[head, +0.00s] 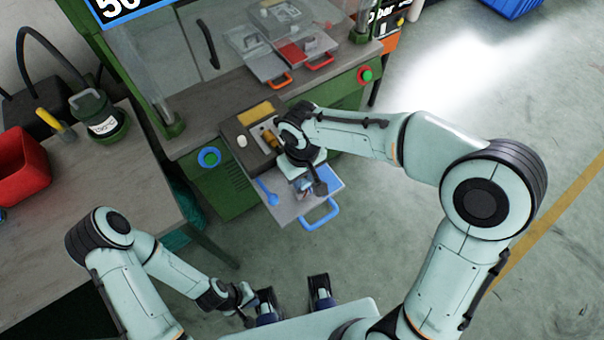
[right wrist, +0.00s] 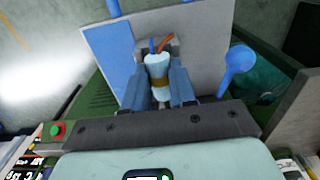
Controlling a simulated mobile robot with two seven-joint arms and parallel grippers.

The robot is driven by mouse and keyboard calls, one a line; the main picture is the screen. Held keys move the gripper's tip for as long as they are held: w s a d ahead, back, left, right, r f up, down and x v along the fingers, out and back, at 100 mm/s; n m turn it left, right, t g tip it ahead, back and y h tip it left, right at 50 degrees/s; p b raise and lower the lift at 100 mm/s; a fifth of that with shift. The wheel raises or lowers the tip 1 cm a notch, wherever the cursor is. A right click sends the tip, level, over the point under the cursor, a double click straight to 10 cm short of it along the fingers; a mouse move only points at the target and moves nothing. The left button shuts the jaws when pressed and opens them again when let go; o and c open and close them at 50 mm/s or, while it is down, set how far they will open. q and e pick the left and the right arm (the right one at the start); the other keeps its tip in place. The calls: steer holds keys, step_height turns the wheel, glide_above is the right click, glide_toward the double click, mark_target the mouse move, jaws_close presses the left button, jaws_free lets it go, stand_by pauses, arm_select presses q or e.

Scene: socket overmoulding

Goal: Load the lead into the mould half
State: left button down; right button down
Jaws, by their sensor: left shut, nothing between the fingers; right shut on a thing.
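The lead (right wrist: 158,68) is a pale cylinder with a gold band and blue and orange wire ends, seen in the right wrist view. My right gripper (right wrist: 160,92) is shut on it, one finger on each side. In the head view my right gripper (head: 303,186) is over the grey mould half (head: 291,213), which has a blue handle (head: 322,216). The mould half also shows behind the lead in the right wrist view (right wrist: 205,45). The gripper hides much of its middle, and I cannot tell whether the lead touches it. My left gripper (head: 248,296) is shut and empty, low and away from the mould half.
A blue spoon-shaped part (head: 268,192) is at the mould half's left edge. The green machine (head: 340,92) carries other mould plates with orange and red handles (head: 279,81). A side table at left holds a green pot (head: 100,118) and red bin (head: 22,168).

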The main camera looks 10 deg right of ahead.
steer(key=shift+s+f, duration=0.1)
steer(key=shift+f, duration=0.1)
steer(key=c, duration=1)
jaws_free()
steer(key=shift+o, duration=0.9)
steer(key=shift+f, duration=0.1)
steer(key=shift+a, duration=0.1)
steer(key=shift+r, duration=0.25)
step_height(320, 180, up, 14)
steer(key=p, duration=0.2)
steer(key=shift+d+f, duration=0.25)
steer(key=shift+d, duration=0.05)
